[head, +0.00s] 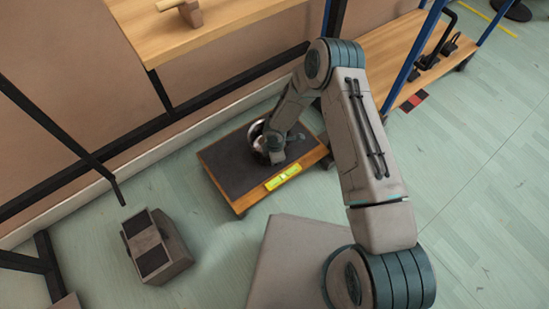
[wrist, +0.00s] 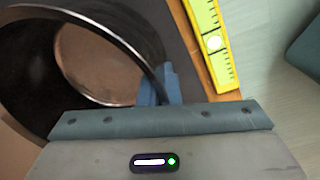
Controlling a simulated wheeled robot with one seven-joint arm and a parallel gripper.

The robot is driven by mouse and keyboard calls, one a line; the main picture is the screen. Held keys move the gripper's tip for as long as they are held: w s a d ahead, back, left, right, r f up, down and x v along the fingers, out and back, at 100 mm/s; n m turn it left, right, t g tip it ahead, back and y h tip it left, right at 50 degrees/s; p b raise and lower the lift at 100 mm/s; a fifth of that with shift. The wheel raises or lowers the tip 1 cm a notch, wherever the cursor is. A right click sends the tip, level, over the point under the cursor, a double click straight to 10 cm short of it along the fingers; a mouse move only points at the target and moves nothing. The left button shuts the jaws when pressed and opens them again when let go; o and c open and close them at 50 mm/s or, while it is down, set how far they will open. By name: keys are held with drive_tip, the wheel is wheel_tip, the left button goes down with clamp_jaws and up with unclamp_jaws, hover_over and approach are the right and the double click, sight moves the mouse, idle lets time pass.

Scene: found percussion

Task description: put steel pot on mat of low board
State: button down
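The steel pot (head: 257,137) shows in the head view over the black mat (head: 232,174) of the low board (head: 242,205), partly hidden behind my gripper (head: 275,152). I cannot tell whether its base touches the mat. In the wrist view the pot (wrist: 95,65) fills the upper left, its inside empty and its floor brownish. My blue fingertips (wrist: 160,86) lie on either side of the pot's wall near the rim, shut on it.
A yellow spirit level (head: 283,177) lies along the board's front right edge. A grey block with dark pads (head: 155,245) stands on the floor to the left. A wooden bench (head: 200,30) and a wooden shelf (head: 400,55) with blue posts stand behind.

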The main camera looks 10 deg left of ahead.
drive_tip(key=shift+f, duration=0.15)
drive_tip(key=c, duration=1.6)
unclamp_jaws()
drive_tip(key=shift+c, duration=0.2)
wheel_tip(320, 180, up, 12)
drive_tip(key=p, duration=0.5)
drive_tip(key=shift+s+d+r, duration=0.15)
drive_tip(key=shift+s+r, duration=0.1)
drive_tip(key=shift+s, duration=0.05)
